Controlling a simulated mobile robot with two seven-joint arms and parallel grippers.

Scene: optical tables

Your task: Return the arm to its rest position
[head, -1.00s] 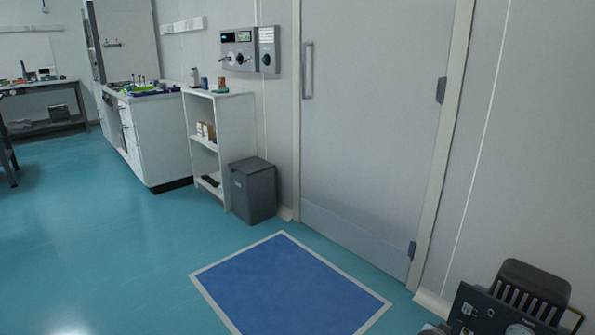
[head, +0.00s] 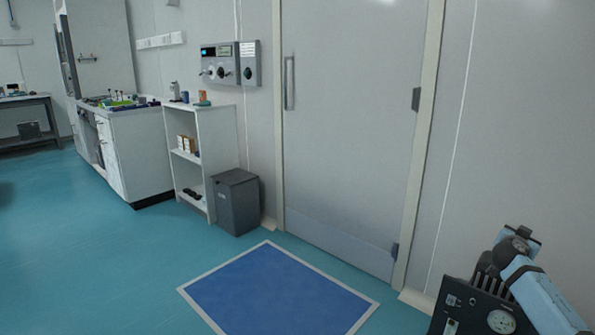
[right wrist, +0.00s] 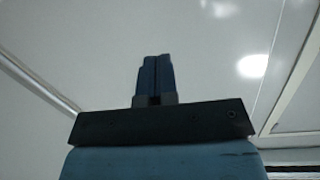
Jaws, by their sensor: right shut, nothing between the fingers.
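My right arm (head: 540,293) shows as a light blue link with a dark joint at the lower right of the head view. My right gripper (right wrist: 154,76) shows in the right wrist view with its two dark blue fingers together and nothing between them. It points at a pale, plain surface with bright light reflections, and no object touches the fingers. I cannot make out the fingertips in the head view. My left gripper is in neither current view.
A dark device with a dial (head: 480,309) stands beside my right arm. A closed door (head: 350,130) fills the middle. Left of it are a grey bin (head: 237,205), a white shelf (head: 207,165) and a bench (head: 128,165). A blue floor mat (head: 275,290) lies on clear floor.

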